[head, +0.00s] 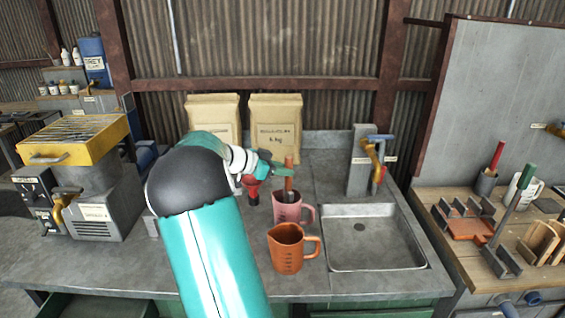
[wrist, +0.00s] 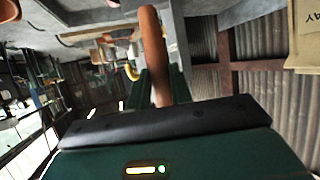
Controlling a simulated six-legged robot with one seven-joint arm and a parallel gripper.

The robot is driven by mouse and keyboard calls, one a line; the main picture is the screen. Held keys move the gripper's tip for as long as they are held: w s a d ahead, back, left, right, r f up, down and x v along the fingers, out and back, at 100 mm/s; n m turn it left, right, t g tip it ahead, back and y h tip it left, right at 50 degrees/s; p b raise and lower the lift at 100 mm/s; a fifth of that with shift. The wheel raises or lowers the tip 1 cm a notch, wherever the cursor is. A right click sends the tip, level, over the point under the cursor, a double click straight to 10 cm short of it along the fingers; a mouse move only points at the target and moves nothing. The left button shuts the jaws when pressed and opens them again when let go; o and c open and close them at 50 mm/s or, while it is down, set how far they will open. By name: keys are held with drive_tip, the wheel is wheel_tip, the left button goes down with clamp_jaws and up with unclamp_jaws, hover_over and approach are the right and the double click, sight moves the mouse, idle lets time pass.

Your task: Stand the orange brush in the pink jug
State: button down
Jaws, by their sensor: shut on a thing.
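The orange brush (head: 289,184) is upright in the head view. My gripper (head: 279,171) is shut on its handle, and the handle also shows between the fingers in the wrist view (wrist: 153,55). The pink jug (head: 290,213) stands on the grey counter directly below the gripper, with its handle to the right. The brush's lower end overlaps the jug's mouth; I cannot tell how deep it sits or whether it touches the bottom.
An orange jug (head: 287,249) stands just in front of the pink one. A red item (head: 251,188) is at the left, beside my wrist. A sink (head: 372,240) lies to the right, and two paper bags (head: 275,127) stand behind.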

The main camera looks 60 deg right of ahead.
wheel_tip(320, 180, down, 5)
drive_tip(key=shift+f, duration=0.1)
idle(0.5)
drive_tip(key=shift+w, duration=0.1)
drive_tip(key=c, duration=1.2)
unclamp_jaws()
drive_tip(key=shift+o, duration=0.2)
drive_tip(key=v, duration=1.3)
drive_tip(key=shift+w+a, duration=0.2)
drive_tip(key=shift+a, duration=0.1)
drive_tip(key=shift+w+a, duration=0.1)
